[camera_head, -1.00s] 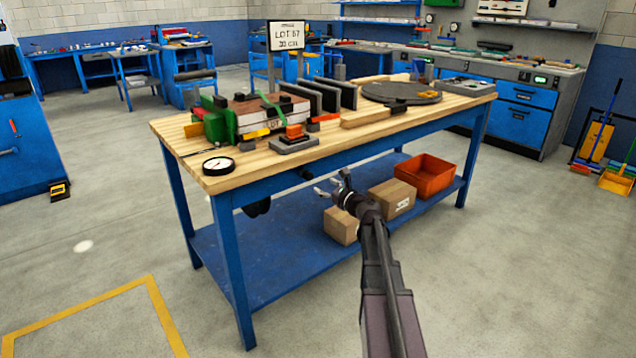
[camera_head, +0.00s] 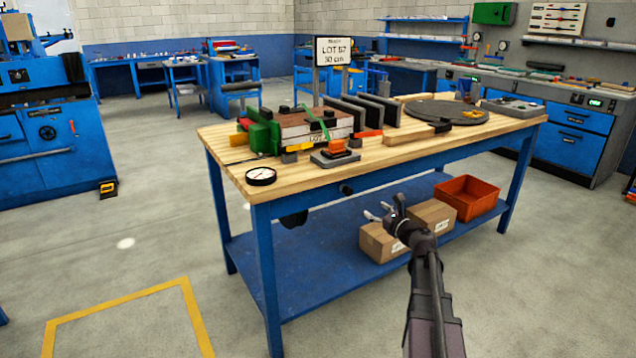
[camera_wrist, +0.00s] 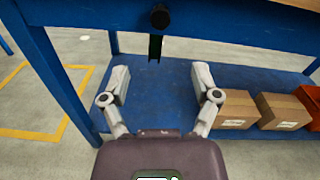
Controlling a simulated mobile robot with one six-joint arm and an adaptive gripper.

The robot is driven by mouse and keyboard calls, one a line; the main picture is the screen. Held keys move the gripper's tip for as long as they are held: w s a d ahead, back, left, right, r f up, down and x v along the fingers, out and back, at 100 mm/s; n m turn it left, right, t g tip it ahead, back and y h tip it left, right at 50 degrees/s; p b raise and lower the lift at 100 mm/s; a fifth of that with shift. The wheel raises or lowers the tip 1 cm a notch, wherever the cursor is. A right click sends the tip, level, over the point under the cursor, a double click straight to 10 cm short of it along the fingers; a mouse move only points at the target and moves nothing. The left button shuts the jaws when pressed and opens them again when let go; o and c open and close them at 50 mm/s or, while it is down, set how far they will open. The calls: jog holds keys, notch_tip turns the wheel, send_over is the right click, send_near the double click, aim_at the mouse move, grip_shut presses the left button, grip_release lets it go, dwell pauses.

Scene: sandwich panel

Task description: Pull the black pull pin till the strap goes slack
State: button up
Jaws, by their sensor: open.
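A round black knob (camera_head: 346,188), which looks like the pull pin, sits on the blue front rail of the workbench. In the wrist view the knob (camera_wrist: 160,18) is at the top middle, with a dark strip hanging below it. A green strap (camera_head: 318,122) crosses the layered panel stack (camera_head: 312,128) on the bench top; I cannot tell how tight it is. My gripper (camera_head: 380,210) is open and empty, in front of the bench and below the knob's height. In the wrist view its spread fingers (camera_wrist: 161,78) point toward the bench, apart from the knob.
The bench top (camera_head: 300,177) carries a dial gauge (camera_head: 261,176), an orange-topped block (camera_head: 336,150) and a grey disc (camera_head: 433,111). Cardboard boxes (camera_head: 383,242) and an orange bin (camera_head: 468,197) stand on the lower shelf (camera_head: 300,255). The floor in front is clear.

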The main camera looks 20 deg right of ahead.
jog(key=s+a+f+n+g+y, duration=0.1)
jog(key=s+a+f+n+g, duration=0.25)
jog(key=a+n, duration=0.3)
jog(key=s+a+f+n+g+y, duration=0.1)
jog(key=s+a+f+n+g, duration=0.15)
jog(key=a+f+n, duration=0.4)
jog(key=s+a+f+n+g, duration=0.2)
jog(key=a+n+g, duration=0.25)
jog(key=a, duration=0.45)
jog(key=s+a+f+n+g+h, duration=0.2)
jog(key=s+f+n+g+h, duration=0.1)
jog(key=s+n, duration=0.45)
jog(key=s+a+f+n+g+h, duration=0.2)
jog(key=s+f+n+g+h, duration=0.2)
jog(key=s+n, duration=0.3)
notch_tip(320, 180, up, 35)
jog(key=p, duration=3.4)
jog(key=shift+s+f+m, duration=0.15)
jog(key=shift+m, duration=0.25)
jog(key=shift+f, duration=0.1)
